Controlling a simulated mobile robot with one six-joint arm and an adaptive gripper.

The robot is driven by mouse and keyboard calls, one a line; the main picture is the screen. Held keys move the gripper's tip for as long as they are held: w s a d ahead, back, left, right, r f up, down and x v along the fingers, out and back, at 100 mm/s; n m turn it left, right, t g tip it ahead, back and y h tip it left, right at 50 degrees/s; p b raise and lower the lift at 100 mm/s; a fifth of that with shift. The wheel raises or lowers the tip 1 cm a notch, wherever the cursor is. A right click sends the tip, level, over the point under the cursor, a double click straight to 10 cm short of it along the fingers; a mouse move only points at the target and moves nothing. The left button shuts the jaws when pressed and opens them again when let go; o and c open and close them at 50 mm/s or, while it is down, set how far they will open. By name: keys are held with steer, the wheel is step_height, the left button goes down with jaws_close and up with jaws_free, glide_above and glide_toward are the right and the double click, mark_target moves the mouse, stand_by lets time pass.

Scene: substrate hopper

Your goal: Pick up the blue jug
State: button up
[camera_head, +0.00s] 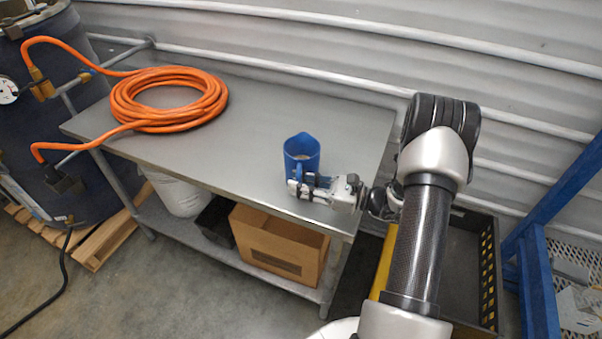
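The blue jug (301,148) stands upright on the grey metal table (250,130), near its front right part. Its open top and spout face up, and its lower part is partly hidden by my gripper. My gripper (303,188) reaches in from the right, low at the jug's near side, with its fingers around or just beside the blue handle area. The view is too small to tell whether the fingers touch or close on it.
A coiled orange hose (168,98) lies on the table's left part and runs to a dark drum (50,120). A cardboard box (277,248) and a white bucket (180,193) sit on the lower shelf. A blue frame (537,280) stands at right. The table's middle is clear.

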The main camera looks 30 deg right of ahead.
steer(key=shift+w+a, duration=0.25)
steer(key=shift+w, duration=0.05)
jaws_close()
stand_by(0.5)
